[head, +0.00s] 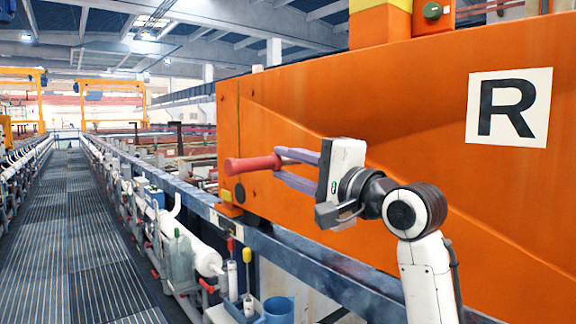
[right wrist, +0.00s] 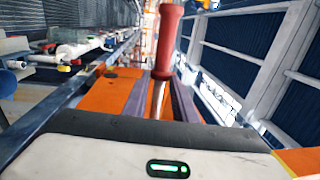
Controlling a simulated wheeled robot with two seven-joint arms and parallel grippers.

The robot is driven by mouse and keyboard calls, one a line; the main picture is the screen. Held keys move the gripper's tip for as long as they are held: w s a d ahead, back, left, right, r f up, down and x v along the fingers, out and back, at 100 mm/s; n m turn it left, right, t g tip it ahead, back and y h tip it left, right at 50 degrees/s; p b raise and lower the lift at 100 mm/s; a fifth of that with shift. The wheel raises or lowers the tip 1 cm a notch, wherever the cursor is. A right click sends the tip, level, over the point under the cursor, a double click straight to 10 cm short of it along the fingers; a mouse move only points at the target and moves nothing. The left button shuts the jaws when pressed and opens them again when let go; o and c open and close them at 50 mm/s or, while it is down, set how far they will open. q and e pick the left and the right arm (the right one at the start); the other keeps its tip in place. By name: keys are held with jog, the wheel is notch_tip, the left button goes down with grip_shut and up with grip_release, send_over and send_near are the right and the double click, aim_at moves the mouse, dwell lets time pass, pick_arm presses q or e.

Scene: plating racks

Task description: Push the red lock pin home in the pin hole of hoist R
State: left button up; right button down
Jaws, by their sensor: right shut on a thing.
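The red lock pin (head: 252,164) is in the jaws of my right gripper (head: 283,164), in front of the orange hoist R (head: 400,110). Its red handle points left in the head view. The right wrist view shows the red handle (right wrist: 169,45) and a bare metal shank between the two purple fingers. A dark round spot (head: 240,192) shows on the hoist's left end, just below the handle; I cannot tell if it is the pin hole. Whether the pin touches the hoist is unclear. My left gripper is out of view.
A white plate with a black R (head: 508,108) is on the hoist's side. A blue-grey rail (head: 290,255) runs below the hoist. White pipes and bottles (head: 180,262) line the rail's near side. A grated walkway (head: 75,230) at the left is clear.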

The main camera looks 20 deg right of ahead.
jog(key=w+d, duration=0.3)
jog(key=d, duration=0.6)
jog(key=w+d, duration=0.3)
jog(key=d, duration=0.5)
jog(key=shift+w+d+r, duration=0.15)
jog(key=shift+d+r, duration=0.05)
jog(key=shift+d, duration=0.2)
dwell(5.8)
